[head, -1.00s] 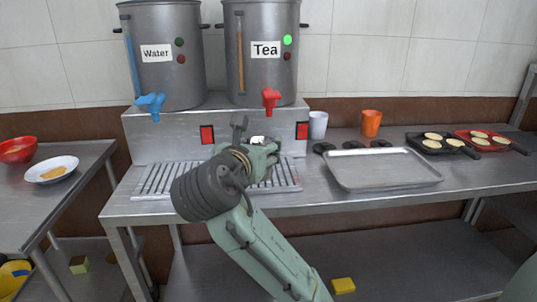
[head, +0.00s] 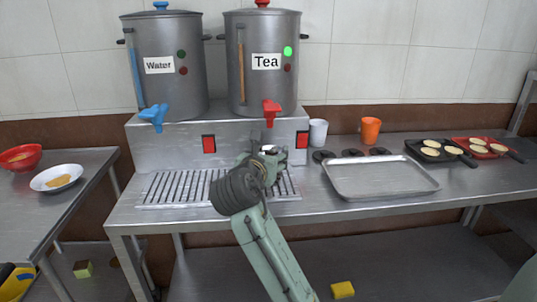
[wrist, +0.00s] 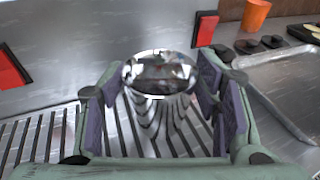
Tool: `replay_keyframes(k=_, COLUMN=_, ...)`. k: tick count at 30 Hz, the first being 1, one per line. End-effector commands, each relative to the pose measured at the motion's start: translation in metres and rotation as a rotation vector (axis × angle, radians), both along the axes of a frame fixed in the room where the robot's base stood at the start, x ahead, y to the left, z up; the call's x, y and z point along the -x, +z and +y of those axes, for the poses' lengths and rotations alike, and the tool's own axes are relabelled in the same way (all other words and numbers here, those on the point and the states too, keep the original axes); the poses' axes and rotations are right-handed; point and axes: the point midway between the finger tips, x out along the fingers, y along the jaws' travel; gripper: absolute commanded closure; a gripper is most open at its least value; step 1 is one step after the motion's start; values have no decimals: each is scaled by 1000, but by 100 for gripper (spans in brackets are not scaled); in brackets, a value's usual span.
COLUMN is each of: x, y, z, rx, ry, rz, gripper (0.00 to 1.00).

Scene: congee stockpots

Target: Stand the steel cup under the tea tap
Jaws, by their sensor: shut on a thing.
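The shiny steel cup (wrist: 160,80) stands upright between the purple pads of my gripper (wrist: 162,92) in the wrist view. My gripper is shut on it. In the head view my gripper (head: 268,157) hides most of the cup. It is over the right part of the slatted drip tray (head: 180,190), roughly below the red tea tap (head: 271,110). The tap hangs from the grey pot labelled Tea (head: 265,80). I cannot tell whether the cup's base touches the slats.
The Water pot (head: 165,90) with a blue tap (head: 153,115) stands to the left. A white cup (head: 318,133), an orange cup (head: 370,131) and a flat metal tray (head: 380,178) are to the right. The drip tray's left part is clear.

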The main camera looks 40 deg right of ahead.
Motion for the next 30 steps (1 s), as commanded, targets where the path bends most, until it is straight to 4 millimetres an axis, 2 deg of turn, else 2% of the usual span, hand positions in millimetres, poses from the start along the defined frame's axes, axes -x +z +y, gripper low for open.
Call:
replay_keyframes(k=5, x=0, y=-4, z=0, rx=0, ry=0, rz=0, gripper=71)
replay_keyframes(k=6, x=0, y=-4, z=0, rx=0, ry=0, rz=0, gripper=43)
replay_keyframes(k=15, x=0, y=-3, z=0, rx=0, ry=0, rz=0, gripper=23)
replay_keyframes(k=26, x=0, y=2, z=0, rx=0, ry=0, rz=0, gripper=23)
replay_keyframes(k=30, x=10, y=3, z=14, rx=2, ry=3, rz=-2, gripper=23)
